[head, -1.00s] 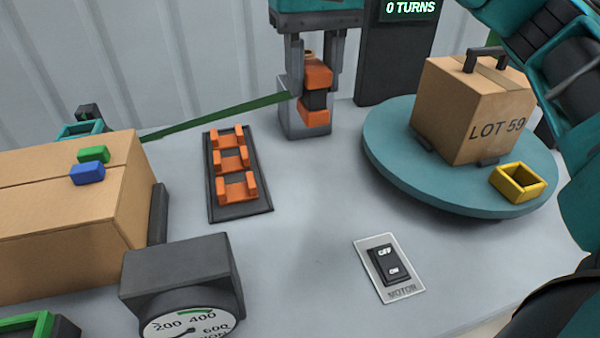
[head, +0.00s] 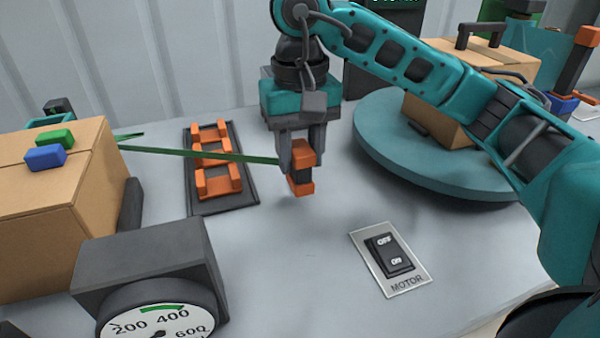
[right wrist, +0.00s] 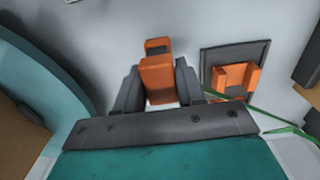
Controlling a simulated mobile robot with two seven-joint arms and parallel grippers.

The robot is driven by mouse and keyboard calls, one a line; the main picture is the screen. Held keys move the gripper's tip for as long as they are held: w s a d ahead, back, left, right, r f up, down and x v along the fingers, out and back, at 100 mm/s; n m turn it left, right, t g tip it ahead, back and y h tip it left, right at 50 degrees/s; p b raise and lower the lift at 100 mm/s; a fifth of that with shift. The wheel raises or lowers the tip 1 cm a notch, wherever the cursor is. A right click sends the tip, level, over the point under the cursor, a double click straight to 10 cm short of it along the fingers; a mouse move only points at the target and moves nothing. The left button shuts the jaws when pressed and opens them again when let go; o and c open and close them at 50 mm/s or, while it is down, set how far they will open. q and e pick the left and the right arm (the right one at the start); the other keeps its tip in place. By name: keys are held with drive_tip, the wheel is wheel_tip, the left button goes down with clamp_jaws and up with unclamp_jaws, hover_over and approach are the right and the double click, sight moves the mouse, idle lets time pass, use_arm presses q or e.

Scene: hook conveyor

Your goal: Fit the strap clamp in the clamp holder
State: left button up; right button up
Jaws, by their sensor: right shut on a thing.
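The strap clamp (head: 302,155), orange with a dark middle, is held upright between the fingers of my right gripper (head: 300,150), which is shut on it above the table. It also shows in the right wrist view (right wrist: 157,78). A green strap (head: 220,155) runs from it leftward toward the carton. The clamp holder (head: 244,186), a dark plate with orange U-shaped brackets, lies to the left of the gripper, apart from the clamp. In the right wrist view the holder (right wrist: 246,52) shows partly, its lower part hidden. The left gripper is not in view.
A carton (head: 60,215) with green and blue blocks on top stands at the left. A dial gauge (head: 155,265) is front left. A motor switch (head: 390,258) lies right of centre. A teal turntable (head: 400,160) with a box (head: 427,118) is at the right, partly behind my arm.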

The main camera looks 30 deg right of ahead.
sight(300, 171)
drive_tip(key=shift+f, duration=1.6)
drive_tip(key=shift+f, duration=0.1)
drive_tip(key=shift+f+b, duration=0.15)
drive_tip(key=shift+b, duration=0.25)
drive_tip(key=o, duration=1.1)
drive_tip(key=shift+r, duration=0.2)
